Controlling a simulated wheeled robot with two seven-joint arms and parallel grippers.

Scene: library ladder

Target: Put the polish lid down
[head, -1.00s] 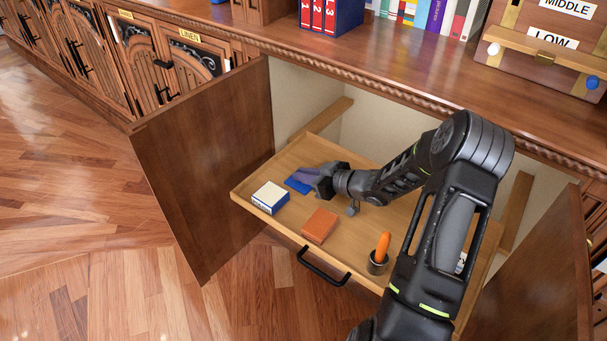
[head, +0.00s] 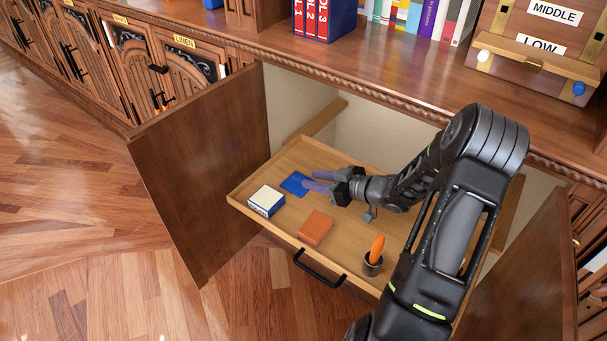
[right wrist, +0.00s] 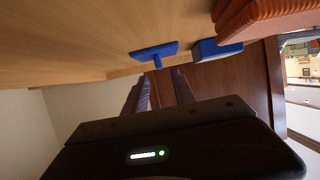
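The polish lid (head: 296,184), a flat blue square, lies on the wooden pull-out tray (head: 362,236) near its left side. In the right wrist view the lid (right wrist: 153,51) shows a short blue knob pointing toward my fingers. My right gripper (head: 318,180) is just right of the lid in the head view, fingers pointing left at it. Its two purple-grey fingers stand apart with nothing between them, also in the right wrist view (right wrist: 160,90). The lid is clear of the fingertips. My left gripper is not in view.
A blue-and-white box (head: 266,201), an orange-brown block (head: 315,228) and a dark cup (head: 373,264) with an orange item share the tray. Open cabinet doors stand left (head: 200,165) and right (head: 525,275). Bare tray shows between the block and cup.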

